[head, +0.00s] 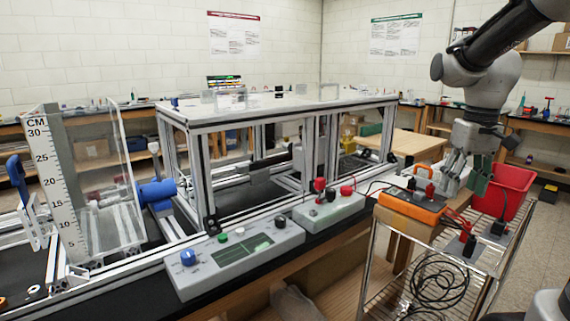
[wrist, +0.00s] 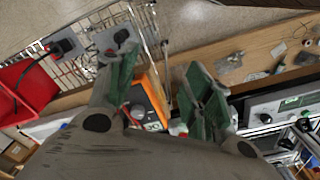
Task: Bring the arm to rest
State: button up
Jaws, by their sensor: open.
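My gripper (head: 466,174) hangs from my arm at the right of the head view, pointing down above the wire cart. Its two green-padded fingers are spread with nothing between them. In the wrist view my gripper (wrist: 160,90) shows the same wide gap, with an orange device (wrist: 150,97) visible below it. In the head view this orange device (head: 412,207) lies on the cart top, left of and below the fingers. They look apart from it, though the exact height is hard to judge.
A red bin (head: 505,187) stands close behind and right of my gripper. Black plugs (head: 499,228) and cables sit on the wire cart (head: 375,262). The extrusion frame (head: 205,170), grey control box (head: 232,258) and a smaller box (head: 330,211) are on the bench leftward. Space above the cart is open.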

jog(key=s+a+t, duration=0.3)
jog(key=s+t, duration=0.1)
jog(key=s, duration=1)
jog(key=shift+s, duration=0.4)
dwell(2.0)
